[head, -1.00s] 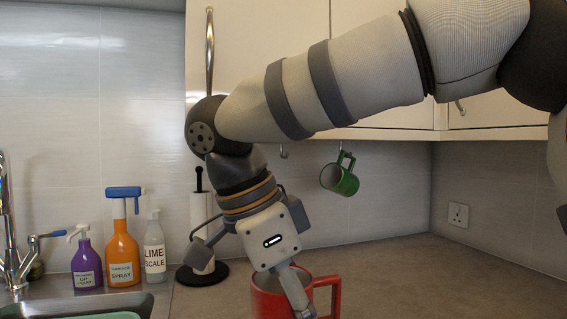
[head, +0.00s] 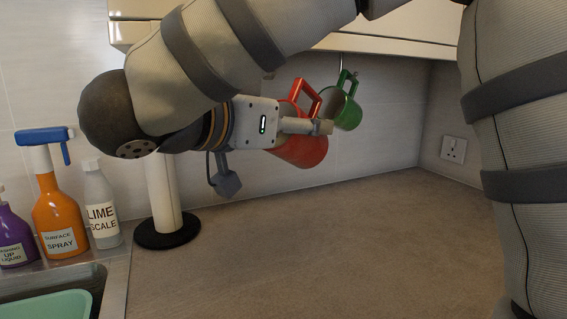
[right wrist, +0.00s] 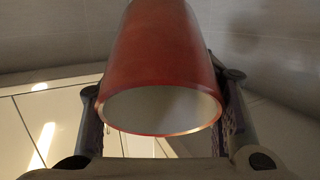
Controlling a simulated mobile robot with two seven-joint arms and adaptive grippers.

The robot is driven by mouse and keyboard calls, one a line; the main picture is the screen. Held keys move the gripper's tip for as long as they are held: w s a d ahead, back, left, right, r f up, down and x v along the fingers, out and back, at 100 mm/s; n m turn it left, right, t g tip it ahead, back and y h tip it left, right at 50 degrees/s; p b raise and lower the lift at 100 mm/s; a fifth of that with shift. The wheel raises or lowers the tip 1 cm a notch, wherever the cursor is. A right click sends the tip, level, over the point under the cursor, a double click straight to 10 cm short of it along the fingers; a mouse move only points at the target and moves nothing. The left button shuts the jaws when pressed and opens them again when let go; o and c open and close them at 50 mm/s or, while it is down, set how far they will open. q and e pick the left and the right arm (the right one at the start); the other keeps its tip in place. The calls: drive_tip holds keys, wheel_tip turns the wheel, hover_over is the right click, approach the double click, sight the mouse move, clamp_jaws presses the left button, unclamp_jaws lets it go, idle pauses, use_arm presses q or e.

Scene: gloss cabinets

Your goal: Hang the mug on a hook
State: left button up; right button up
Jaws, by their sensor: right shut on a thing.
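The red mug (head: 303,152) is in the air below the wall cabinet, tilted, with its handle uppermost. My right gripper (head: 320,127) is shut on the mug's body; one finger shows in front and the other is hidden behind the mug. In the right wrist view the red mug (right wrist: 160,60) sits between the two fingers, its pale open mouth facing the camera. A green mug (head: 347,108) hangs on a hook (head: 341,65) under the cabinet, just right of and behind the red mug. Another hook (head: 269,75) shows partly beside my arm. My left gripper is out of view.
The cabinet underside (head: 400,48) is close above the mugs. A paper towel holder (head: 167,238) stands on the counter (head: 320,250). A spray bottle (head: 58,220) and a limescale bottle (head: 101,205) stand near the sink at left. The counter's middle is clear.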

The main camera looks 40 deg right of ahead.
drive_tip(key=shift+w+r, duration=0.15)
drive_tip(key=shift+r, duration=0.2)
drive_tip(key=shift+s+a+r, duration=0.1)
drive_tip(key=shift+s+a, duration=0.05)
drive_tip(key=shift+s, duration=0.35)
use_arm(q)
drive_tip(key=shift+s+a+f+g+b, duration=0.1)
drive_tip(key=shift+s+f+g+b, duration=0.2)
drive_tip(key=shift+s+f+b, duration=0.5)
use_arm(e)
drive_tip(key=w+d+r, duration=0.1)
drive_tip(key=w+d, duration=0.2)
drive_tip(key=w, duration=0.8)
drive_tip(key=shift+w+d, duration=0.25)
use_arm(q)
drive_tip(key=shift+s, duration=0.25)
use_arm(e)
drive_tip(key=o, duration=1.3)
drive_tip(key=shift+f, duration=0.1)
drive_tip(key=o, duration=0.3)
drive_tip(key=shift+d, duration=0.15)
drive_tip(key=shift+o, duration=0.2)
